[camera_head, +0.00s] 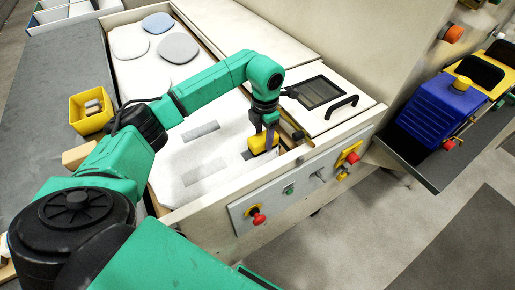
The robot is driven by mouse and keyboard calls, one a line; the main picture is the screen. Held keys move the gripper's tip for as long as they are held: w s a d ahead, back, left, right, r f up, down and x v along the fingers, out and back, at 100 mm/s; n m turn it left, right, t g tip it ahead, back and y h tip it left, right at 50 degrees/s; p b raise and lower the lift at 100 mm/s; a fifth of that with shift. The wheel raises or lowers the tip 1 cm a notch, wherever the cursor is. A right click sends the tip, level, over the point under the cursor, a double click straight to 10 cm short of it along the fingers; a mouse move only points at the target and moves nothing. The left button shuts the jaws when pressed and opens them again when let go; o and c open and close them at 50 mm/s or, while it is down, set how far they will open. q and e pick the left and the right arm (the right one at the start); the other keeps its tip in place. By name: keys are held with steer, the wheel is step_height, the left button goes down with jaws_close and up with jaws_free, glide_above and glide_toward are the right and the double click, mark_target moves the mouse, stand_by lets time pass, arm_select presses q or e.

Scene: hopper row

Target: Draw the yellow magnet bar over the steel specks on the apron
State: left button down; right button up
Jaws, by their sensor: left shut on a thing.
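My left gripper (264,130) points down over the right part of the pale apron (220,195). It is shut on the yellow magnet bar (261,144), which is low at the apron; I cannot tell whether it touches the surface. Grey speckled patches lie on the apron: one behind and left of the bar (201,130), one farther left (205,169). A dark patch (247,154) shows at the bar's left lower edge, partly hidden by it. My right gripper is out of view.
A yellow bin (91,110) with small blocks stands on the grey surface at left. Rounded pads (178,48) lie at the apron's far end. A black handle (341,106) sits right of my gripper. A front panel (300,180) carries red knobs. A blue box (440,112) stands on the right shelf.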

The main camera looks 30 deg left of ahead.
arm_select(q)
steer(key=shift+s+a, duration=0.55)
steer(key=shift+s, duration=0.35)
steer(key=shift+s+a, duration=0.6)
steer(key=shift+s, duration=0.4)
steer(key=shift+s+a, duration=0.6)
steer(key=shift+s, duration=0.55)
steer(key=shift+w+d+b, duration=0.1)
steer(key=shift+w+d, duration=0.25)
steer(key=shift+w, duration=0.3)
steer(key=shift+w+d+b, duration=0.15)
steer(key=shift+w+d, duration=0.25)
steer(key=shift+w, duration=0.2)
steer(key=shift+w+d+b, duration=0.1)
steer(key=shift+w+d, duration=0.25)
steer(key=shift+w, duration=0.3)
steer(key=shift+w, duration=0.1)
steer(key=shift+w+d+b, duration=0.15)
steer(key=shift+w+d, duration=0.2)
steer(key=shift+w, duration=0.3)
steer(key=shift+w+d+b, duration=0.15)
steer(key=shift+w+d, duration=0.25)
steer(key=shift+w, duration=0.2)
steer(key=shift+w+d+b, duration=0.15)
steer(key=shift+w+d, duration=0.2)
steer(key=shift+w, duration=0.3)
